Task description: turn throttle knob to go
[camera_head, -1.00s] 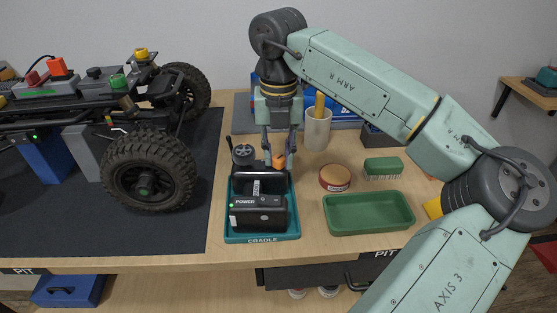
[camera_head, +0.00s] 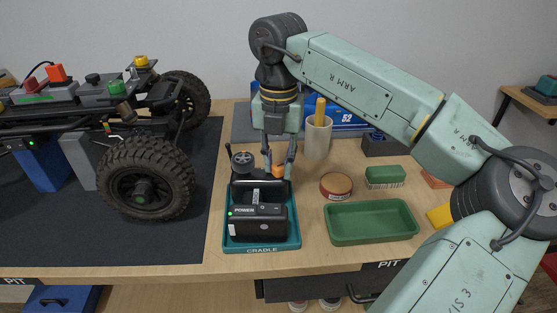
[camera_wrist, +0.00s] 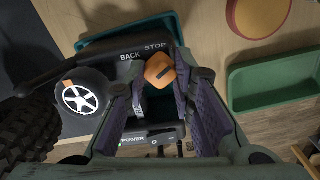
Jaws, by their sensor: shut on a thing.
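The orange throttle knob (camera_head: 278,171) stands on top of the black controller (camera_head: 258,220), which sits in the teal cradle (camera_head: 262,244). The knob also shows in the wrist view (camera_wrist: 159,69), with a dark line on its top. The words BACK and STOP are readable beside it; a GO label is not visible. My gripper (camera_head: 279,174) points down from above. Its two fingers are on either side of the knob and shut on it. In the wrist view the fingers (camera_wrist: 160,88) hide part of the controller's face.
A small wheel (camera_wrist: 80,98) is on the controller left of the knob. A crawler with a big tyre (camera_head: 147,178) stands left on a dark mat. A green tray (camera_head: 370,238), a round tin (camera_head: 336,186) and a brush (camera_head: 384,176) lie to the right.

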